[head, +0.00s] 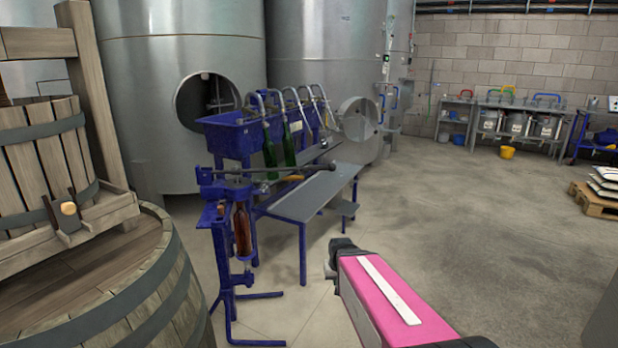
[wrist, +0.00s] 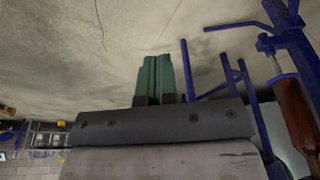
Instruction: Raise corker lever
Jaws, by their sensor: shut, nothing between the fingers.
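The blue floor corker (head: 222,225) stands left of centre in the head view, with a brown bottle (head: 242,230) upright in it. Its dark lever (head: 270,171) lies about level across the top, pointing right to a dark knob. In the wrist view the corker's blue frame (wrist: 292,45) and the brown bottle (wrist: 297,115) show at the right edge; the lever is not clearly visible there. My gripper's green fingers (wrist: 155,75) are together and empty, apart from the corker. In the head view my pink arm is right of the corker, and its fingers are hidden.
A blue bottling bench (head: 315,195) with green bottles (head: 289,145) stands just behind the corker. A wooden barrel (head: 130,285) and a press (head: 45,150) fill the left side. Steel tanks (head: 180,60) stand behind. The concrete floor (head: 480,220) at right is open.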

